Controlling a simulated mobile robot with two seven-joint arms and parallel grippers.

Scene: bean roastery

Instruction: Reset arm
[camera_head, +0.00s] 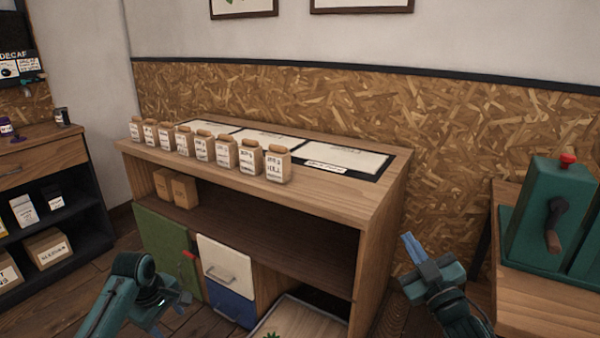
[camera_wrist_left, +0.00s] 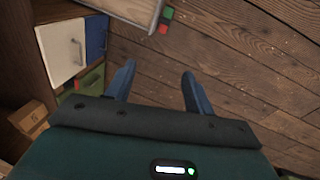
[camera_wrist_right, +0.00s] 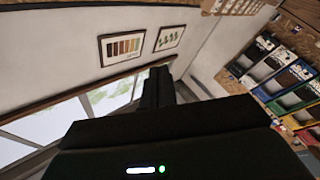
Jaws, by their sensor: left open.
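My left gripper (camera_wrist_left: 158,69) is open and empty, its two blue fingers apart over the wooden floor. In the head view the left arm is at the lower left, in front of the wooden counter (camera_head: 335,200), and its fingers are hard to make out. My right gripper (camera_head: 410,243) is at the lower right, raised, between the counter and the green machine. Its fingers look closed together with nothing between them, and they also show side by side in the right wrist view (camera_wrist_right: 158,88).
Several labelled jars (camera_head: 226,152) stand in a row on the counter beside white panels (camera_head: 345,158). A green machine with a crank (camera_head: 545,210) is at the right. A dark shelf unit (camera_head: 90,215) stands at the left. A tray-like board (camera_head: 300,322) is low in front of the counter.

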